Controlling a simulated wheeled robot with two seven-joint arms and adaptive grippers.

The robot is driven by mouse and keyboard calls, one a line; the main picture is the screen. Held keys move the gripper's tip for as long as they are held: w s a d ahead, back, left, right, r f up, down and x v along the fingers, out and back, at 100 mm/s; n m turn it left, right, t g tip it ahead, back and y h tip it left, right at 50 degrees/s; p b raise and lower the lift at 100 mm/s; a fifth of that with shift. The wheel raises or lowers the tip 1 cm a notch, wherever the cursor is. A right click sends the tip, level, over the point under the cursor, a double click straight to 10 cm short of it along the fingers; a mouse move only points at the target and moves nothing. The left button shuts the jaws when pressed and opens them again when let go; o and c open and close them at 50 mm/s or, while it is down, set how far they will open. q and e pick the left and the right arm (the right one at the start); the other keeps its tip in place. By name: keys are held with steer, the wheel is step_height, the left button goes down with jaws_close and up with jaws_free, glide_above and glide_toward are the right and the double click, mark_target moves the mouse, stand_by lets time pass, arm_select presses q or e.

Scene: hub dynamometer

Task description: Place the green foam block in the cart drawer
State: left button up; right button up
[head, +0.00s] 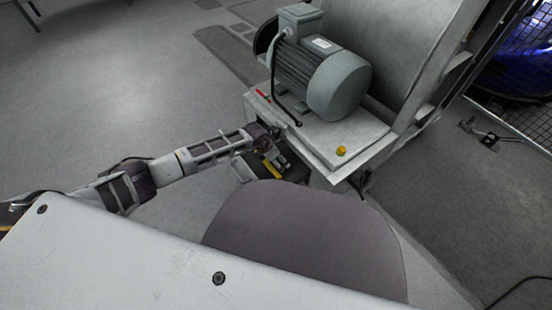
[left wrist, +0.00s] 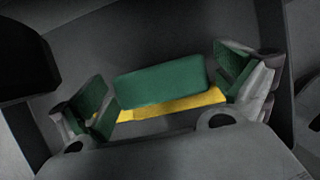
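The green foam block (left wrist: 160,82) lies between the two fingers of my left gripper (left wrist: 165,88) in the left wrist view. Narrow gaps show between the block's ends and the green finger pads, so the gripper looks open around it. A yellow strip (left wrist: 175,106) shows along the block's near edge. In the head view my left gripper (head: 270,152) points down at a dark, open drawer (head: 292,170) under the cart's top (head: 330,140). A yellow part (head: 271,169) shows there. I cannot make out the block in the head view. My right gripper is not in view.
A grey motor (head: 325,78) stands on the cart, with a yellow knob (head: 341,151) near the corner. A large drum housing (head: 400,45) is behind it. A rounded grey-brown surface (head: 305,240) lies in front of the drawer.

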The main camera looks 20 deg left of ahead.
arm_select(q)
steer(key=shift+r, duration=0.2)
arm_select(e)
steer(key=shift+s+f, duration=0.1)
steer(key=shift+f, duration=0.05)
arm_select(q)
steer(key=shift+s+a+r+p, duration=0.1)
steer(key=shift+s+r+p, duration=0.05)
steer(key=shift+r+p, duration=0.25)
steer(key=shift+p+v, duration=0.95)
steer(key=shift+v, duration=0.85)
steer(key=p+v, duration=0.3)
steer(key=v, duration=0.4)
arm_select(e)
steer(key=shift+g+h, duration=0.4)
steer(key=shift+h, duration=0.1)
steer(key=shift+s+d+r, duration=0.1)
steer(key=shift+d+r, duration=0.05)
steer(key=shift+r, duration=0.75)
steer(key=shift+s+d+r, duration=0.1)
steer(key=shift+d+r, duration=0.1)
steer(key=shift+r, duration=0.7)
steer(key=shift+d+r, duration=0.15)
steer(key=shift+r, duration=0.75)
arm_select(q)
steer(key=shift+s+r, duration=0.1)
steer(key=shift+r, duration=0.05)
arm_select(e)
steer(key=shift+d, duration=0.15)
